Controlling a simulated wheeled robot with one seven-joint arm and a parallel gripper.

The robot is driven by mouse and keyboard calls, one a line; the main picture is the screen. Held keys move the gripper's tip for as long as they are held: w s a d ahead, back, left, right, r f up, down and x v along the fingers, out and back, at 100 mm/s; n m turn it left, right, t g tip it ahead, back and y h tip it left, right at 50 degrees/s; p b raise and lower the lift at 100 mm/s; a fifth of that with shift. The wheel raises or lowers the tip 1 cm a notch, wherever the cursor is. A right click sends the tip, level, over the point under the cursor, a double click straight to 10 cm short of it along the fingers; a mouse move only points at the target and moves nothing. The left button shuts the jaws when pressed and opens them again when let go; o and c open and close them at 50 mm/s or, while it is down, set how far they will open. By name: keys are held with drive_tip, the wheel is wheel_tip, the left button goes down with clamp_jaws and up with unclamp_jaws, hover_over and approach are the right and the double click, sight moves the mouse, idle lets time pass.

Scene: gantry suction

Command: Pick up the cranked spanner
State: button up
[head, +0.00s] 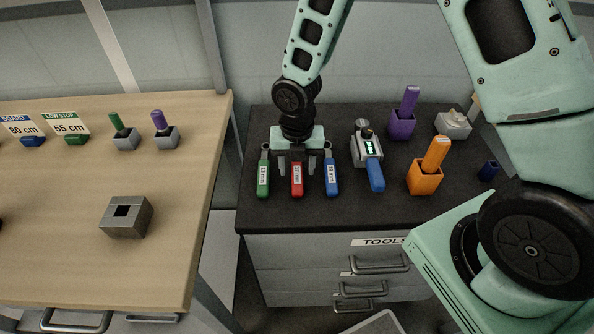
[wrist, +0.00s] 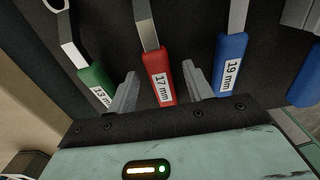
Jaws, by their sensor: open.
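Three spanners lie side by side on the dark cabinet top: green-handled "13 mm" (head: 263,180), red-handled "17 mm" (head: 297,182) and blue-handled "19 mm" (head: 332,178). They also show in the wrist view as green (wrist: 97,88), red (wrist: 158,80) and blue (wrist: 229,65). I cannot tell for certain which is the cranked one. My gripper (head: 297,166) is open and points down over the red handle. In the wrist view the red handle lies between the fingers (wrist: 159,76), apparently without contact. My gripper hides the far ends of the spanners in the head view.
Right of the spanners stand a grey device with a green display (head: 368,148) and blue handle, a purple holder (head: 402,125) and an orange holder (head: 424,178). A wooden table (head: 60,220) is on the left. The cabinet's front strip is clear.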

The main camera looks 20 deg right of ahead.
clamp_jaws()
drive_tip(key=shift+r, duration=0.1)
